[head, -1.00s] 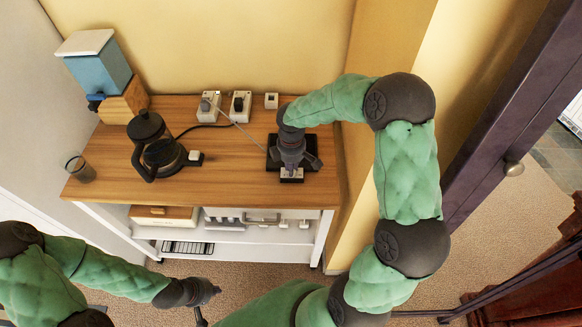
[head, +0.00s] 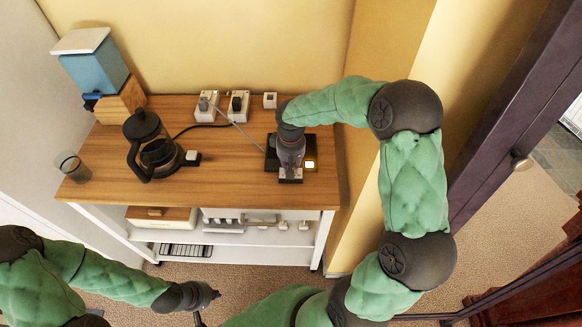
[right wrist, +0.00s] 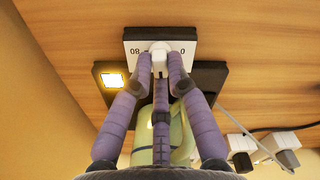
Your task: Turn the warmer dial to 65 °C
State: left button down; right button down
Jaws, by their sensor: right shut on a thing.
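The warmer (head: 272,160) is a black plate at the right end of the wooden counter. Its white dial panel (right wrist: 133,36) shows the marks 0 and 80 in the right wrist view. My right gripper (right wrist: 160,66) is shut on the white dial knob (right wrist: 158,47), fingers on both sides of it. I cannot read the exact setting. A square lamp (right wrist: 112,80) on the plate glows yellow; it also shows in the head view (head: 310,165). A pale green vessel (right wrist: 180,135) is partly hidden behind the fingers. My left gripper (head: 207,294) hangs empty below the counter; its jaws are unclear.
A coffee press (head: 155,150), a glass (head: 73,168) and a blue-and-wood machine (head: 95,72) stand on the left of the counter (head: 225,170). Sockets with plugs (head: 237,104) and a cable lie behind the warmer. The yellow wall is close on the right.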

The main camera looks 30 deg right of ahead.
jog(key=m, duration=0.2)
jog(key=m+b, duration=0.1)
jog(key=m, duration=0.1)
jog(key=shift+s+a+f, duration=0.1)
jog(key=shift+s+f, duration=0.05)
jog(key=shift+m+b, duration=0.35)
jog(key=shift+m, duration=1.45)
jog(key=c, duration=1.2)
grip_release()
jog(key=shift+a, duration=0.1)
jog(key=shift+w+r, duration=0.2)
jog(key=shift+r, duration=0.5)
notch_tip(320, 180, up, 11)
jog(key=shift+f, duration=0.1)
